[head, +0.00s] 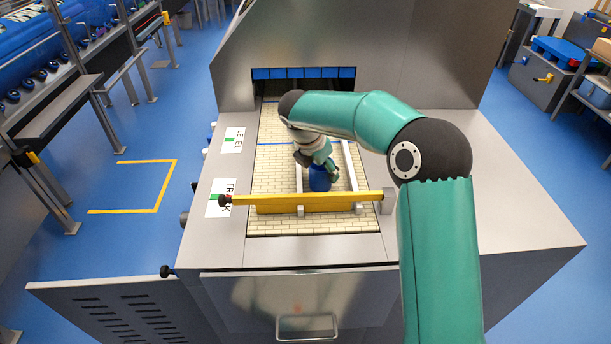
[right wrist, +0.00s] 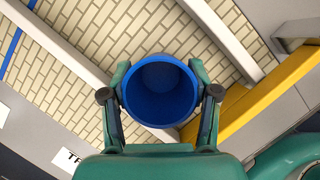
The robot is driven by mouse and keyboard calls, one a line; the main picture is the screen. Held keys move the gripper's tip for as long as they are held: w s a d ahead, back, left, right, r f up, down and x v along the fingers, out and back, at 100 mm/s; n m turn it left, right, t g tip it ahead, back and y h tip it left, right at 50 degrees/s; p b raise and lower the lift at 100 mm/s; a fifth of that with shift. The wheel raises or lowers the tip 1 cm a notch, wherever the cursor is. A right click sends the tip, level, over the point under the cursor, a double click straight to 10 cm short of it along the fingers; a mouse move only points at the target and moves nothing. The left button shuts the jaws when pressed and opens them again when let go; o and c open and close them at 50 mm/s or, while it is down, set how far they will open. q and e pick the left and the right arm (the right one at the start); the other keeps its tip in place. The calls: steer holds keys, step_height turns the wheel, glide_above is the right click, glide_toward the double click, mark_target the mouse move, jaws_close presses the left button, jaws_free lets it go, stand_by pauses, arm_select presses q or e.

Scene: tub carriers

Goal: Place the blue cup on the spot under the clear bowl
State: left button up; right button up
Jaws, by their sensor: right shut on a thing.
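The blue cup (head: 320,179) is between two pale rails over the cream, brick-patterned belt. My right gripper (head: 317,165) comes down from above and is shut on the cup. In the right wrist view the gripper (right wrist: 160,93) has one finger on each side of the cup (right wrist: 160,112), and I look down into its open, empty inside. I cannot tell whether the cup's base touches the belt. I do not see a clear bowl or a marked spot in either view. My left gripper is not in view.
A yellow bar (head: 295,199) crosses the belt just in front of the cup; it also shows in the right wrist view (right wrist: 240,105). The pale rails (head: 299,178) run along the belt (head: 275,221). Behind is a steel hood (head: 350,45) with blue curtain strips (head: 303,73).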

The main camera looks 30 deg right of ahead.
steer(key=o, duration=1.1)
steer(key=shift+o, duration=0.2)
